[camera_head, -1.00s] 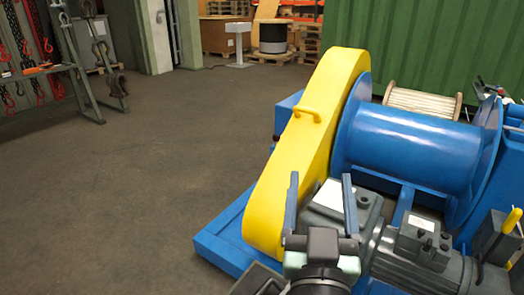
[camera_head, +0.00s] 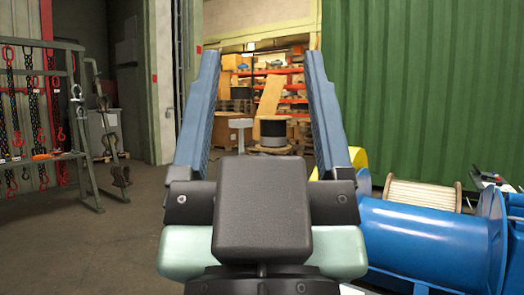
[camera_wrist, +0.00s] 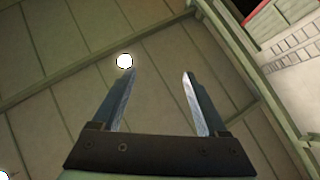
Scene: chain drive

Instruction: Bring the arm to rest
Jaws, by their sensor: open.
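My gripper (camera_head: 261,62) stands large in the middle of the head view, raised close to the camera with its two blue-grey fingers pointing up. The fingers are wide apart with nothing between them. In the wrist view my gripper (camera_wrist: 158,76) is also open and empty, facing the ceiling panels and beams. The blue winch drum (camera_head: 425,240) lies to the lower right, beside my gripper in the picture. Only a small part of the yellow chain guard (camera_head: 357,157) shows behind the right finger; my gripper hides the rest.
A rack of chains and hooks (camera_head: 40,155) stands at the left. A green corrugated wall (camera_head: 430,90) fills the right, with a rope spool (camera_head: 422,193) before it. Shelves and a dark cable reel (camera_head: 273,132) are at the back. Floor (camera_head: 130,235) at the left is clear.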

